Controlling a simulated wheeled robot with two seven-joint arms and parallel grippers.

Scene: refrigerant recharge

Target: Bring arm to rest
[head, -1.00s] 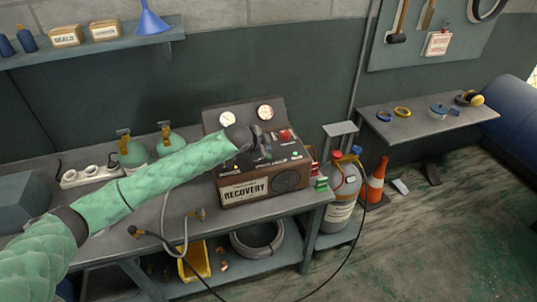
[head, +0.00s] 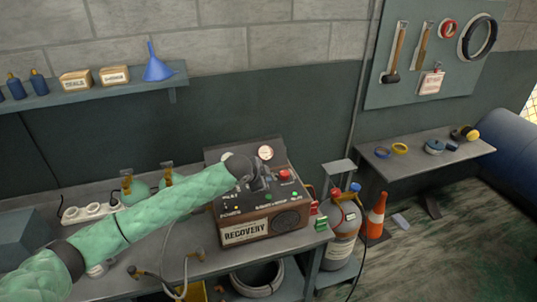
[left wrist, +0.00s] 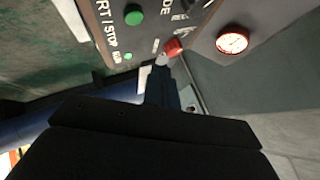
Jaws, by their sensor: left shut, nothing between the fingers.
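My left arm, in a green padded sleeve, comes in from the left in the head view. Its dark left gripper (head: 262,180) is over the control panel of the brown recovery machine (head: 245,234) on the bench. In the left wrist view the gripper (left wrist: 161,66) is shut and empty, its tip close to the red knob (left wrist: 173,47). I cannot tell whether it touches the panel. A green button (left wrist: 133,15) and a gauge (left wrist: 232,40) show nearby. The gripper hides part of the panel in the head view. My right gripper is not in view.
A shelf (head: 100,91) hangs above left.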

